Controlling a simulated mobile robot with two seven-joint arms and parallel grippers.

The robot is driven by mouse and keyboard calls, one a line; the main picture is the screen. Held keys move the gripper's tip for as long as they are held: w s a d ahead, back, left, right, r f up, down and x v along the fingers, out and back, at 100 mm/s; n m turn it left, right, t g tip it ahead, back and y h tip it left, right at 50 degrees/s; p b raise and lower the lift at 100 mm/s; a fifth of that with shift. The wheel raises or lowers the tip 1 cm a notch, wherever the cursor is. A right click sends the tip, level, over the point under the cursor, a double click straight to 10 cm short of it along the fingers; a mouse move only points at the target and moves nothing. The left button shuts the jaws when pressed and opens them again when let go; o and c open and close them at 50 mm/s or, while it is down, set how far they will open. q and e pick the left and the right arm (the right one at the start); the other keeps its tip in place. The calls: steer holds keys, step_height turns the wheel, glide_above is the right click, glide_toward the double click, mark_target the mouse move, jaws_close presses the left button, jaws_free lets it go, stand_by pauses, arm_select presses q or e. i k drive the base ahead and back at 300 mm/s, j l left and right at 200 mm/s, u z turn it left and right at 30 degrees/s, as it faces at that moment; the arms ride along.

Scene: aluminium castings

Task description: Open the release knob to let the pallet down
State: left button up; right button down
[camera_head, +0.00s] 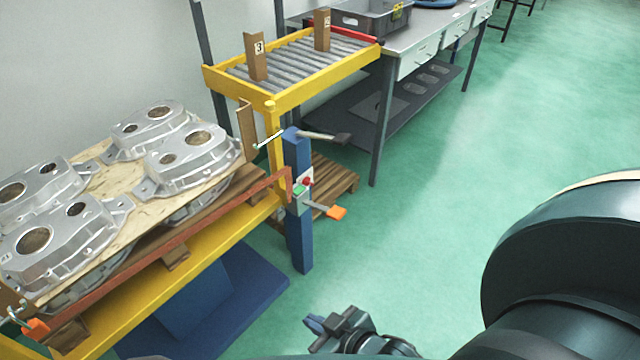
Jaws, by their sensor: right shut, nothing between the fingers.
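A pallet (178,254) carries several aluminium castings (190,150) on a plywood sheet, on a yellow frame at the left. A blue post (299,245) stands at the frame's right end. On it is a small box with a red button (307,181) and a green button (299,189). An orange-ended lever (337,212) sticks out to the right below the box, and a grey handle (325,136) sits on top. I cannot tell which is the release knob. My right gripper (318,328) is shut and empty at the bottom middle, apart from the post. My left gripper is out of view.
A yellow roller table (290,95) with numbered brown uprights stands behind. Right of it is a grey workbench (425,40) holding a grey crate (372,20). A wooden pallet (335,180) lies behind the post. Green floor is clear at the right.

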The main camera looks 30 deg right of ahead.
mark_target(307, 181)
steer(key=l, duration=0.8)
steer(key=l+u, duration=0.1)
steer(key=l, duration=0.75)
steer(key=k+l, duration=0.1)
steer(key=l, duration=0.7)
steer(key=k+l+u, duration=0.1)
steer(key=l, duration=1.75)
steer(key=i, duration=0.85)
steer(key=j+u, duration=0.05)
